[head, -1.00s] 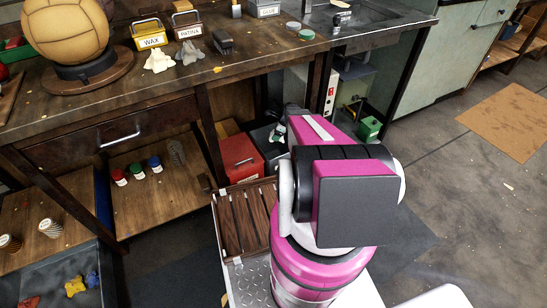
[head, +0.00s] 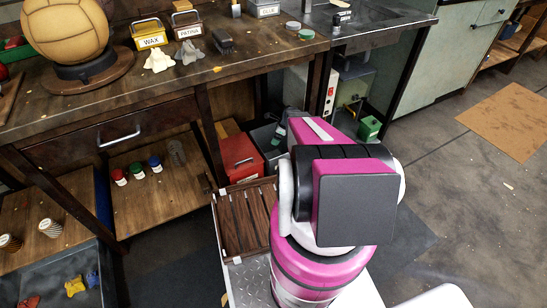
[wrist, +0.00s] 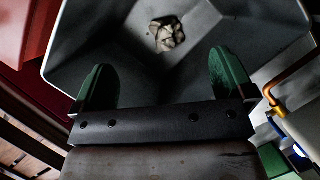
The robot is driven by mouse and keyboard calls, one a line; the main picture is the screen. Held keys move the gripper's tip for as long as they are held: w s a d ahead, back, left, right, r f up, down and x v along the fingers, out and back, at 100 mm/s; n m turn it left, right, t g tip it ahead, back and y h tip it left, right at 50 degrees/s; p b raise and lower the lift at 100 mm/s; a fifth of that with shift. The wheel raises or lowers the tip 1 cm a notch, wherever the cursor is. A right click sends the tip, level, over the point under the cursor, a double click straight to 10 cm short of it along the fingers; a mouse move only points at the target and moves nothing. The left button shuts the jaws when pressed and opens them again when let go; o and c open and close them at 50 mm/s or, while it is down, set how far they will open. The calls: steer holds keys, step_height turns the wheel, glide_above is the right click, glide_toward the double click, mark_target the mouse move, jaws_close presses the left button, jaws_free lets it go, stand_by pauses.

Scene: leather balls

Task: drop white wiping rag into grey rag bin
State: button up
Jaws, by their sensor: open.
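The grey rag bin (wrist: 110,35) fills the upper wrist view, seen from above. A crumpled off-white rag (wrist: 166,34) lies inside it on the bottom, apart from my fingers. My gripper (wrist: 168,78) is open and empty, its two green fingertips spread over the bin opening. In the head view the bin (head: 262,137) stands on the floor under the bench, partly hidden by my arm. My fingertips are mostly hidden there behind my arm.
A cream cloth (head: 158,60) and a grey cloth (head: 188,52) lie on the workbench (head: 110,93). A red box (head: 240,156) stands left of the bin. A bench leg (head: 209,135) is close by. Open floor lies at right.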

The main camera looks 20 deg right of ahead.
steer(key=s+a+r, duration=0.4)
steer(key=a+r, duration=0.6)
steer(key=a, duration=0.1)
steer(key=shift+r, duration=0.15)
